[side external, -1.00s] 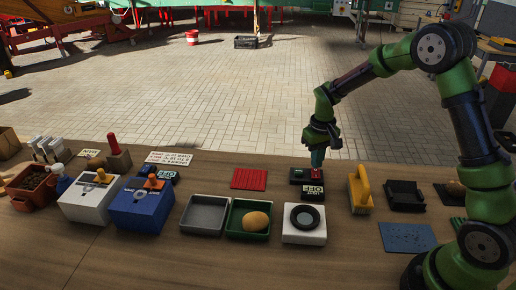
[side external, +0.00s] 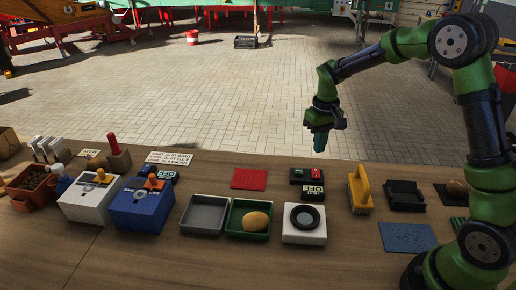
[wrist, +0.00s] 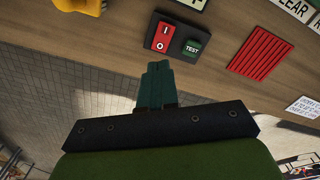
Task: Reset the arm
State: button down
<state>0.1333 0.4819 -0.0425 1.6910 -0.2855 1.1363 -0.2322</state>
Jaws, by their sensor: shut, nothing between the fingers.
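My gripper (side external: 320,141) hangs in the air, pointing down, above the far edge of the table (side external: 282,168) and over a small black switch box. Its fingers are shut with nothing between them; they also show in the wrist view (wrist: 159,70). The switch box (wrist: 178,42) has a red rocker marked I and O and a green TEST button. My fingers are apart from the box.
Along the table stand a white device with a dark ring (side external: 304,238), a green tray (side external: 231,231) holding a potato (side external: 256,221), a grey tray (side external: 204,228), a blue box (side external: 136,219), a yellow-handled tool (side external: 360,190) and a red ribbed mat (side external: 249,178). The space above the table is open.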

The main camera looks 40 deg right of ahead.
jog(key=s+a+r+t+y, duration=0.1)
jog(key=s+a+r+t, duration=0.2)
jog(key=s, duration=0.7)
jog(key=s+a+r+m+t+y, duration=0.1)
jog(key=s+a+r+t, duration=0.3)
jog(key=s+a+r, duration=0.3)
notch_tip(320, 180, up, 5)
jog(key=s, duration=0.2)
jog(key=shift+s+a, duration=0.3)
jog(key=shift+s, duration=0.1)
